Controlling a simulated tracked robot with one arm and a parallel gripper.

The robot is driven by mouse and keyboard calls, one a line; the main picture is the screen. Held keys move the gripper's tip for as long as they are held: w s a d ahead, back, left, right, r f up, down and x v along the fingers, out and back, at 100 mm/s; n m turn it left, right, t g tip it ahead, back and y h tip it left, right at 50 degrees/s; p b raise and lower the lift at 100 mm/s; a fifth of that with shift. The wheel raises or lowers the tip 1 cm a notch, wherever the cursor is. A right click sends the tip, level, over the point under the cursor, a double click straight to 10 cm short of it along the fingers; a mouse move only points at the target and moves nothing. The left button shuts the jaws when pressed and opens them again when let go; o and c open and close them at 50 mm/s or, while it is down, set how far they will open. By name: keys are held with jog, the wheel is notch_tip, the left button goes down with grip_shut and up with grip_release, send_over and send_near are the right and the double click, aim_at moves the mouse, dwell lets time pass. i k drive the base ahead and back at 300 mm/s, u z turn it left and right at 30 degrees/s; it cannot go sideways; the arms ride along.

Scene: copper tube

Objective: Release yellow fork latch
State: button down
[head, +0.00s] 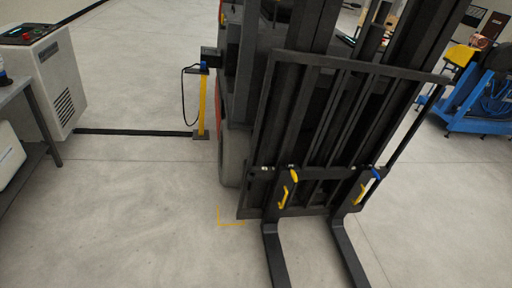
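A dark forklift carriage (318,135) stands right of centre in the head view, with its mast tilted in the picture. Two black forks run from it toward the bottom edge, a left fork (273,255) and a right fork (346,252). The yellow fork latch (283,196) sits at the top of the left fork, with a yellow knob (294,176) just above it. The right fork has a similar yellow handle (361,194) with a blue knob (376,174). I cannot tell the latch's locked state. My gripper is not in view.
A yellow post (203,105) with a cable stands left of the forklift. A grey cabinet (62,85) and a table (35,125) are at the left. A blue machine (475,100) is at the right. The concrete floor before the forks is clear.

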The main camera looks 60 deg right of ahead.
aim_at(293, 175)
jog(key=z, duration=0.3)
jog(key=i, duration=1.35)
jog(key=z, duration=1.1)
jog(key=i, duration=0.7)
jog(key=z, duration=0.45)
jog(key=k, duration=0.85)
jog(key=z, duration=0.2)
jog(key=i, duration=0.85)
jog(key=u, duration=0.1)
